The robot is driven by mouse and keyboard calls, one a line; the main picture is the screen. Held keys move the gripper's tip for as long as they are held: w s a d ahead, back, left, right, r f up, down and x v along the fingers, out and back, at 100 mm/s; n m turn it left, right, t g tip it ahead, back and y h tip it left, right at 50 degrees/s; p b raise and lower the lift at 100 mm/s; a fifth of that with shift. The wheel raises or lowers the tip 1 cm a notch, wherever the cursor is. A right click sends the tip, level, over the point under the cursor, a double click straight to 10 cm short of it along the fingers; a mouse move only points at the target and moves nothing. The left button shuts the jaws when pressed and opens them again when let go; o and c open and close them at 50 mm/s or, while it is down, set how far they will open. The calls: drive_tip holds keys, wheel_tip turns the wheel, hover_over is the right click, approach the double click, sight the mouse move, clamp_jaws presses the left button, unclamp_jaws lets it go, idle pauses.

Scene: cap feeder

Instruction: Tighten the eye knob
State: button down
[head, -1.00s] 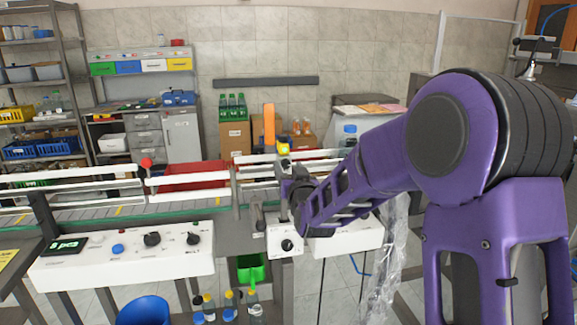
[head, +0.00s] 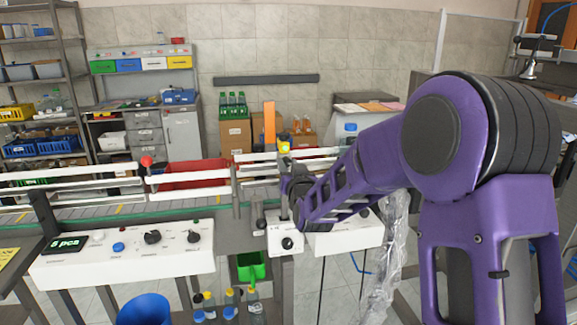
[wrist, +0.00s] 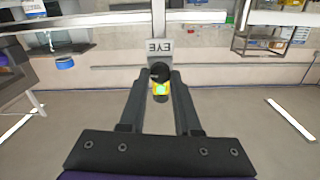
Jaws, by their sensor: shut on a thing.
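The eye knob (wrist: 160,70) is a small black round knob in the wrist view, just below an upside-down white EYE label (wrist: 160,47). My gripper (wrist: 160,74) is shut on it, with one dark finger on each side. A yellow part with a greenish glow (wrist: 161,89) shows between the fingers, nearer my palm. In the head view my gripper (head: 290,183) is at the conveyor's near side, below a yellow piece (head: 284,147). The knob cannot be made out there, and my wrist covers that area.
An upright orange part (head: 269,122) stands just behind my gripper. White conveyor rails (head: 90,187) run to the left. A white control panel (head: 125,257) with knobs and buttons stands in front, and a small white box with a black knob (head: 287,243) is below my gripper.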

drive_tip(key=shift+f+n+b, duration=0.2)
drive_tip(key=shift+n+b, duration=0.4)
drive_tip(key=shift+b, duration=0.4)
drive_tip(key=n+b, duration=0.2)
drive_tip(key=b, duration=0.1)
drive_tip(key=shift+a, duration=0.1)
drive_tip(key=n+b, duration=0.2)
drive_tip(key=n, duration=0.1)
drive_tip(key=shift+r+n+b, duration=0.1)
drive_tip(key=shift+n+b, duration=0.3)
drive_tip(key=n, duration=1.2)
drive_tip(key=shift+a, duration=0.1)
drive_tip(key=shift+n, duration=0.3)
